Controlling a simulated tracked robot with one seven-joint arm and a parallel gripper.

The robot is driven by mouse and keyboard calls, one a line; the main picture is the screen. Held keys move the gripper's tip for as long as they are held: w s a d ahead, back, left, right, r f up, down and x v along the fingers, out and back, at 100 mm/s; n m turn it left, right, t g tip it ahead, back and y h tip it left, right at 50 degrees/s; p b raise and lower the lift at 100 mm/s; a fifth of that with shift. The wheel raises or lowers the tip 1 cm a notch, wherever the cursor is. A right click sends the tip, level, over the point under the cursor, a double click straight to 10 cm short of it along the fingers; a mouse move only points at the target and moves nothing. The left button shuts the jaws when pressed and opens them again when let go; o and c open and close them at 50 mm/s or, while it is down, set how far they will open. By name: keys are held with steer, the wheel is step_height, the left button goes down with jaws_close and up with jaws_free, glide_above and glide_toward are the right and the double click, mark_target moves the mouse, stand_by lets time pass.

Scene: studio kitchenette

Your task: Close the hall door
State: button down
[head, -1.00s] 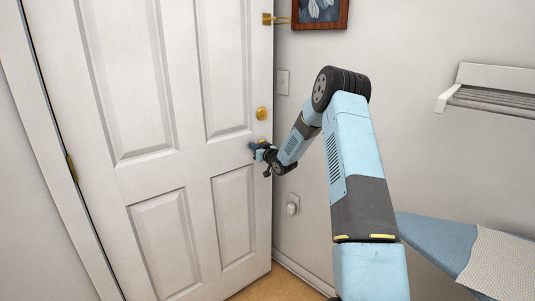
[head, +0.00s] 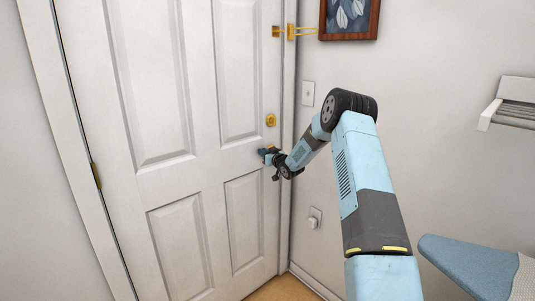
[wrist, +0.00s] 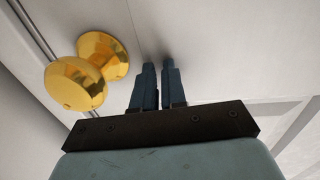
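The white panelled hall door (head: 215,165) fills the left of the head view, hinged at its left side. Its right edge stands close to the frame; I cannot tell whether it is fully latched. My gripper (head: 268,156) is at the door face near the right edge, below the brass deadbolt (head: 270,120). In the wrist view a brass knob (wrist: 78,82) is left of my gripper (wrist: 159,66), not between the fingers. The fingers are together with only a thin gap and nothing held. Their tips are at or very near the door face; contact is unclear.
A framed picture (head: 349,17), a light switch (head: 308,93) and a wall outlet (head: 315,217) are on the wall right of the door. A wall rack (head: 510,103) and a blue ironing board (head: 465,265) are at the right.

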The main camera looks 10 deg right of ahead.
steer(key=d+v, duration=0.1)
steer(key=v, duration=1.3)
steer(key=s+a+r+m+g+h, duration=0.1)
steer(key=s+a+r+g+h, duration=0.15)
steer(key=s+r, duration=0.55)
steer(key=s+a+r+g+h, duration=0.15)
steer(key=s+r+h, duration=0.35)
steer(key=r, duration=0.5)
steer(key=s+a+r+m+g, duration=0.1)
steer(key=s+a+g, duration=0.1)
steer(key=s, duration=1.9)
steer(key=s+a+r+m+g+y, duration=0.1)
steer(key=s+g, duration=0.4)
steer(key=s, duration=1.7)
steer(key=shift+s+a+r+m, duration=0.2)
steer(key=shift+a+r+m, duration=0.45)
steer(key=shift+a, duration=0.6)
